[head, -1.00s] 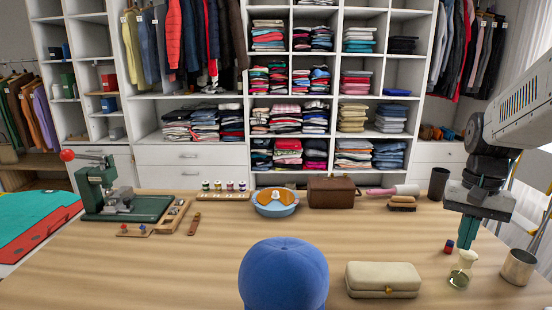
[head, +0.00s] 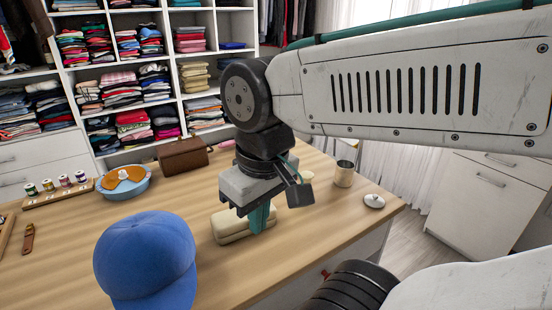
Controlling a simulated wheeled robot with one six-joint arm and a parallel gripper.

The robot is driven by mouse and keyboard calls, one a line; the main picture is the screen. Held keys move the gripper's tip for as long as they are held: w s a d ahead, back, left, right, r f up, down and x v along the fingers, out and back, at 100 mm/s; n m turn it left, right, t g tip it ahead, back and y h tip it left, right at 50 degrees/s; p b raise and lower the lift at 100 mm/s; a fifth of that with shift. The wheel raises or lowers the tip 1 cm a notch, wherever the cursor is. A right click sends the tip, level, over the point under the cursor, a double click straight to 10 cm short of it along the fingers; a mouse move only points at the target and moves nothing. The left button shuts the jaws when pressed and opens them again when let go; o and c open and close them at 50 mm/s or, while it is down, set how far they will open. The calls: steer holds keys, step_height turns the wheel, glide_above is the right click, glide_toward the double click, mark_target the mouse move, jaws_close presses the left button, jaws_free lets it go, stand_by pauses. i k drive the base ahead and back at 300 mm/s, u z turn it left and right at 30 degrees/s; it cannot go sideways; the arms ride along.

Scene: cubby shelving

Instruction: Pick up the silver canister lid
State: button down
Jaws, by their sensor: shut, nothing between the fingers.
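The silver canister lid (head: 374,201) is a small round disc with a knob. It lies flat on the table near the right edge. I cannot tell whether the fingers touch the case. My arm crosses above the lid but does not hide it.
A blue cap (head: 147,258) sits at the front left of the table. A brown box (head: 183,154) and a blue bowl (head: 123,185) stand at the back. My gripper hides part of the table behind it. The table's right edge is close to the lid.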

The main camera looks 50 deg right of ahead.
mark_target(374, 201)
steer(key=z, duration=1.25)
steer(key=k, duration=0.3)
steer(key=z, duration=0.2)
